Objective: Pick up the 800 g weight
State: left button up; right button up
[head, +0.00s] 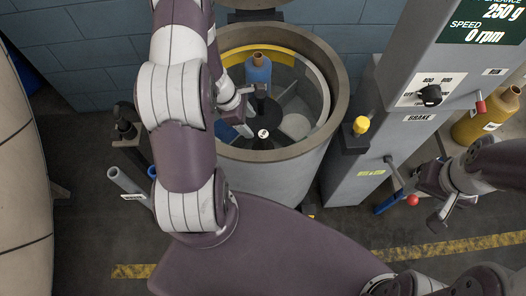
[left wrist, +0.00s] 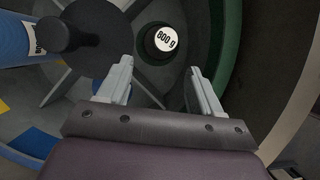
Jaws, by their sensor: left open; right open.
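A small dark round weight with a white label (head: 263,133) is inside the drum (head: 335,75). In the left wrist view the weight (left wrist: 161,40) lies just beyond the fingertips, roughly between their lines, and its label looks like 600 g or 800 g; the first digit is unclear. My left gripper (left wrist: 160,68) is open and empty. In the head view my left gripper (head: 246,112) reaches into the drum, beside the weight and above left of it. My right gripper (head: 438,208) is open at the right, near the red-knobbed lever, away from the drum.
A blue cylinder (head: 258,69) with a brown top stands in the drum by a black disc (head: 268,107). A grey control column (head: 405,100) reads 250 g and 0 rpm. A yellow cylinder (head: 475,125) is far right.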

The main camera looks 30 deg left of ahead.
aim_at(263, 141)
pick_arm(q)
jog(key=b+x, duration=0.1)
jog(key=x, duration=1.1)
jog(key=shift+s+d, duration=0.15)
grip_shut()
jog(key=shift+r, duration=0.1)
dwell(0.7)
